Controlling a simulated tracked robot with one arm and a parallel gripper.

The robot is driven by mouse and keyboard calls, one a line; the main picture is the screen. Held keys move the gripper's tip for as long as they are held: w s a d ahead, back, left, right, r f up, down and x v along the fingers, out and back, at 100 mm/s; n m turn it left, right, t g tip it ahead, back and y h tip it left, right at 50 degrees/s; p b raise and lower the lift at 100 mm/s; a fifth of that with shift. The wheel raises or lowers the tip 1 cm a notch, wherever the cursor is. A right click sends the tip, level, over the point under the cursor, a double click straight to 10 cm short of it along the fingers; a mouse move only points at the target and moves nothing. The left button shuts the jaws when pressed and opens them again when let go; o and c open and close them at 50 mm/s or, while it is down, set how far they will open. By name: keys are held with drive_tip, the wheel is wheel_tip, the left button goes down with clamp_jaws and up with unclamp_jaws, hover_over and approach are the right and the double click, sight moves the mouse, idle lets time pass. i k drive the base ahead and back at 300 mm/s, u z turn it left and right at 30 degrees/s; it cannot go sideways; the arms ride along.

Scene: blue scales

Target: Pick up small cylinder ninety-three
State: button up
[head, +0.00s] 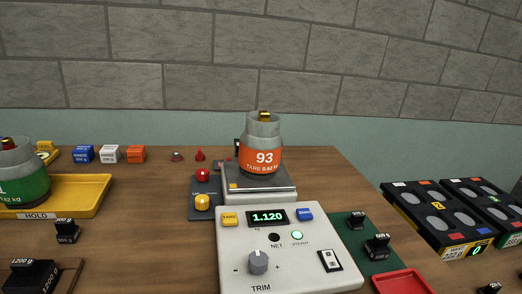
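The small cylinder 93 (263,156) stands upright on the plate of the scale (257,190), near the middle of the head view. It has an orange band marked "93" and "TARE 0.62 kg", a grey collar and a yellow and black top. The scale's display (267,217) reads 1.120 in green. A small dark part shows at the left of the cylinder's collar; I cannot tell what it is. My gripper is not in the picture.
A green cylinder (22,180) stands on a yellow HOLD tray (88,196) at the left. Black weights (66,231) stand at left and right. A black rack with round recesses (432,217) and a red tray (402,281) are at the right. Coloured blocks (109,154) line the back.

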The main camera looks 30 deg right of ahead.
sight(261, 142)
drive_tip(key=i, duration=1)
